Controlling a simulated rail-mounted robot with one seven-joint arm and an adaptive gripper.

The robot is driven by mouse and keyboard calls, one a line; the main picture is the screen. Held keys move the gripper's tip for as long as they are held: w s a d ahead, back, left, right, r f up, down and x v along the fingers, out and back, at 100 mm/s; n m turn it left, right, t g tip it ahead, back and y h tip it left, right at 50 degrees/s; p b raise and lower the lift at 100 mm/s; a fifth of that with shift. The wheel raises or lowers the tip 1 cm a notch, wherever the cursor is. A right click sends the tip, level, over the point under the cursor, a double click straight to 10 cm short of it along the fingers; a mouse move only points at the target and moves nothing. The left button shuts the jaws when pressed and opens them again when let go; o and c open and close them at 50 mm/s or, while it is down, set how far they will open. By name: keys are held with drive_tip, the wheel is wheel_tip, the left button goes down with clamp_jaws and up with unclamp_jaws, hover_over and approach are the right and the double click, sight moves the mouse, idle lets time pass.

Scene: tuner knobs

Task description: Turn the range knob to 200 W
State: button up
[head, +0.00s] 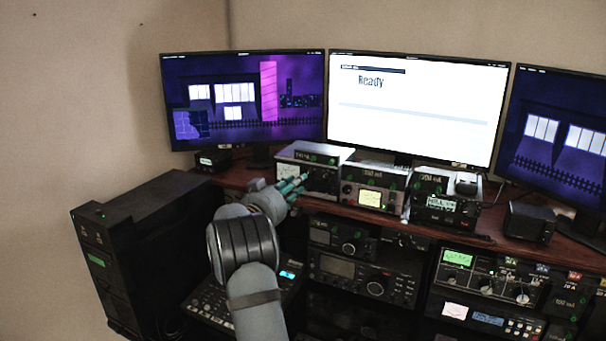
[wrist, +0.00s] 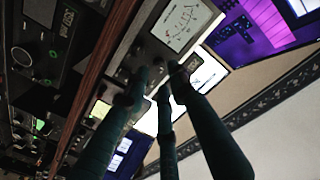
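My gripper (head: 303,180) is at the front of the left tuner box (head: 314,154) on the desk shelf. This box has a light analog meter (wrist: 181,24) and dark knobs on its face. In the wrist view the picture is rotated, and the dark green fingers (wrist: 158,82) reach to the panel just beside the meter. The fingertips are spread apart. They cover part of the knob row, so I cannot tell whether they touch a knob. The range knob and its setting cannot be made out.
A middle box with a lit meter (head: 370,197) and a right box (head: 441,194) stand beside it on the wooden shelf (head: 233,176). Monitors stand close behind, the middle one (head: 415,105) reading "Ready". Radio units (head: 362,275) fill the space below. A black tower (head: 145,240) stands at left.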

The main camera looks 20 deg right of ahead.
sight(309, 174)
drive_tip(key=x, duration=0.2)
drive_tip(key=p+x, duration=0.1)
drive_tip(key=x, duration=0.1)
drive_tip(key=shift+s+d+r, duration=0.2)
drive_tip(key=shift+s+d, duration=0.05)
drive_tip(key=shift+w+d+f, duration=0.1)
drive_tip(key=shift+w+d, duration=0.2)
drive_tip(key=shift+w, duration=0.1)
drive_tip(key=c, duration=0.3)
clamp_jaws()
